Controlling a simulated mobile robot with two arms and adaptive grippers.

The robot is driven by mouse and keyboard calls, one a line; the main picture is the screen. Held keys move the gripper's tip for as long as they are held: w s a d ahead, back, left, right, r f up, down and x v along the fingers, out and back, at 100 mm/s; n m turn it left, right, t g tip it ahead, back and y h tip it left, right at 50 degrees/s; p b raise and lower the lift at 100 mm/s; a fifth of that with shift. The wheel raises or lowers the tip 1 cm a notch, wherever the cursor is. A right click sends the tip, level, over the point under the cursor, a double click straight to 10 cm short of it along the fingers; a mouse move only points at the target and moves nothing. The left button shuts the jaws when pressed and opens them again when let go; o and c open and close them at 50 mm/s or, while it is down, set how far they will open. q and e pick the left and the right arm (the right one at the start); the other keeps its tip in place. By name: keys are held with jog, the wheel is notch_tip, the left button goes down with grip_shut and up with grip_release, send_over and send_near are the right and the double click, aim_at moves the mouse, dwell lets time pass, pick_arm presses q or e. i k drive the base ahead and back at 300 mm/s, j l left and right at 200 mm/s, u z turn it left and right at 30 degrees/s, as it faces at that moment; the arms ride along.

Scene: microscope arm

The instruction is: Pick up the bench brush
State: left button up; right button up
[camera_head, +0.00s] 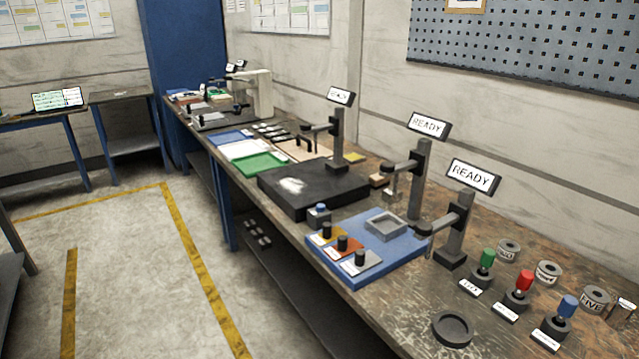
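I cannot make out the bench brush for certain. A small tan block (378,181) lies just right of the black plate and could be it, but it is too small to tell. The thick black plate (320,200) lies on the long workbench (405,315) and has a pale white patch (291,186) on top. Neither of my grippers shows in this view.
Several dark stands with "READY" signs (473,175) rise along the bench's back. A blue board (400,272) with knobs and a grey tray (385,225) sits mid-bench. Green, red and blue handles (568,306) stand at right. The floor (135,275) is clear.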

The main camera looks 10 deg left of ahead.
aim_at(377, 182)
jog(key=i+j+z, duration=0.1)
jog(key=j, duration=0.4)
jog(key=i+j+z, duration=0.15)
jog(key=j, duration=0.35)
jog(key=i+j+z, duration=0.1)
jog(key=j, duration=0.45)
jog(key=i+j+z, duration=0.1)
jog(key=j, duration=0.45)
